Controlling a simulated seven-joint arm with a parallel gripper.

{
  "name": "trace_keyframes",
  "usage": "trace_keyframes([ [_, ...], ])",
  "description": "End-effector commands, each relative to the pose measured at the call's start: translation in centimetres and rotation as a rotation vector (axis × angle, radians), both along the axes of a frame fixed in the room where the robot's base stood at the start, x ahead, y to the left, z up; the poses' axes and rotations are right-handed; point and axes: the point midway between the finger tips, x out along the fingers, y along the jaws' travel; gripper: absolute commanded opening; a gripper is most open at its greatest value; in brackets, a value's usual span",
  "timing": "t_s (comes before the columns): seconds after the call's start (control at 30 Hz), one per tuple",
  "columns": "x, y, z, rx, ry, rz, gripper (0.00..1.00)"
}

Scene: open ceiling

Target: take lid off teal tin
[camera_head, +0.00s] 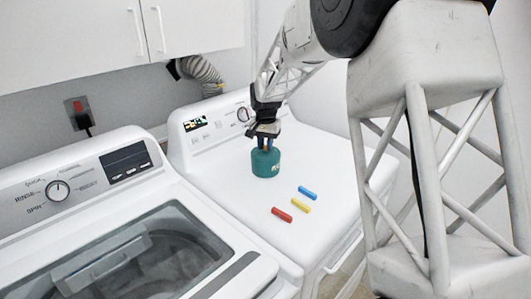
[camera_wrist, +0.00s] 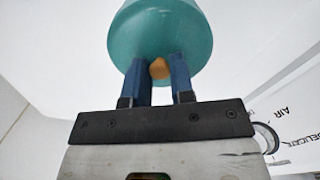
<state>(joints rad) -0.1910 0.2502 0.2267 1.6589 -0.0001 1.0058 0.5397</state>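The teal tin (camera_head: 265,163) stands upright on the white top of the right-hand machine. It also shows as a rounded teal shape in the wrist view (camera_wrist: 160,28). My gripper (camera_head: 266,143) is directly above the tin, pointing down, with its fingers at the tin's top. In the wrist view, a small orange-brown knob (camera_wrist: 159,69) sits between the two blue fingertips of my gripper (camera_wrist: 159,66) and fills the gap, so the gripper looks shut on it. No gap between lid and tin is visible; the seam is too small to tell.
Red (camera_head: 282,214), yellow (camera_head: 301,205) and blue (camera_head: 307,192) sticks lie in front of the tin, to its right. A raised control panel (camera_head: 210,122) stands behind it. A washer (camera_head: 130,225) is at the left. The machine top around the tin is otherwise clear.

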Motion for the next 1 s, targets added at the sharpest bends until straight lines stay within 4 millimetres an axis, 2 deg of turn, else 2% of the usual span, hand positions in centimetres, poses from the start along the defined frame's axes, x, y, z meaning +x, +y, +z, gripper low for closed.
trace_keyframes([
  [0.03, 0.0, 0.0, 0.0, 0.000, 0.000, 0.000, 0.14],
  [0.13, 0.0, 0.0, 0.0, 0.000, 0.000, 0.000, 0.00],
  [0.57, 0.0, 0.0, 0.5, 0.000, 0.000, 0.000, 0.00],
  [0.9, 0.0, 0.0, 3.9, 0.000, -0.002, 0.000, 0.00],
  [1.0, -1.1, -0.2, 3.7, 0.000, 0.000, 0.000, 0.00],
])
